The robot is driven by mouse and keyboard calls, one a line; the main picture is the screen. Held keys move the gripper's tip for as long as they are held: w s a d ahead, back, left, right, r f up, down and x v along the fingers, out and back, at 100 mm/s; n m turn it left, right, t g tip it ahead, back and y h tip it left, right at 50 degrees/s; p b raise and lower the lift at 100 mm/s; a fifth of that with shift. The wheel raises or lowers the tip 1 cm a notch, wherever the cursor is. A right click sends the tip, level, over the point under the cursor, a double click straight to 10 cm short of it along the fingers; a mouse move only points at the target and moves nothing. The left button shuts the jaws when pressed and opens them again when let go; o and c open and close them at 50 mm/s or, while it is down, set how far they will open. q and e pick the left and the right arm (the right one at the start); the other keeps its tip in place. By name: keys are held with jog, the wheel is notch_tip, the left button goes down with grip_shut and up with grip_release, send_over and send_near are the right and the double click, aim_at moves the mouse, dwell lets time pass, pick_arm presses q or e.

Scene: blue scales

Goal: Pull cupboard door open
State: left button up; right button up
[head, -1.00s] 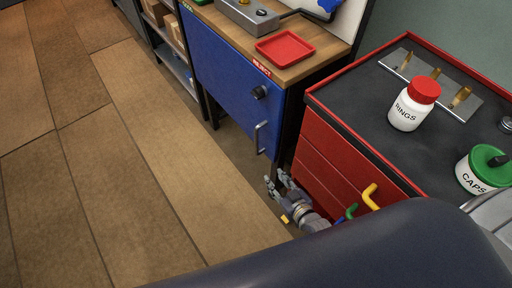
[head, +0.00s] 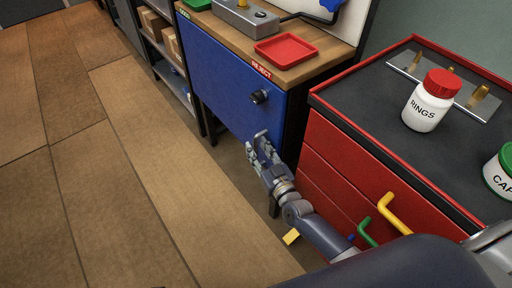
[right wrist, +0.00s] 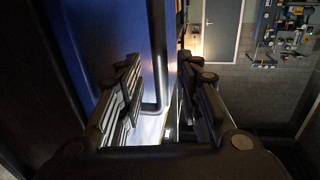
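The blue cupboard door (head: 228,82) is shut under the wooden worktop, with a black round knob (head: 260,97) near its upper right. Its grey bar handle (head: 264,133) is on the lower right, partly hidden by my right gripper (head: 260,147). In the right wrist view the blue door (right wrist: 105,35) fills the left side and the handle (right wrist: 159,70) stands between the two fingers of my right gripper (right wrist: 158,64). The fingers are open and apart, with gaps beside the bar; contact is not visible. My left gripper is out of view.
A red drawer cabinet (head: 335,158) with yellow and green handles stands close to the right of my right arm. A red tray (head: 283,50) lies on the worktop (head: 325,58). The wooden floor (head: 130,150) to the left is clear.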

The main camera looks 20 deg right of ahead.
jog(key=shift+w+a, duration=0.15)
jog(key=shift+w, duration=0.75)
jog(key=shift+c, duration=0.6)
grip_shut()
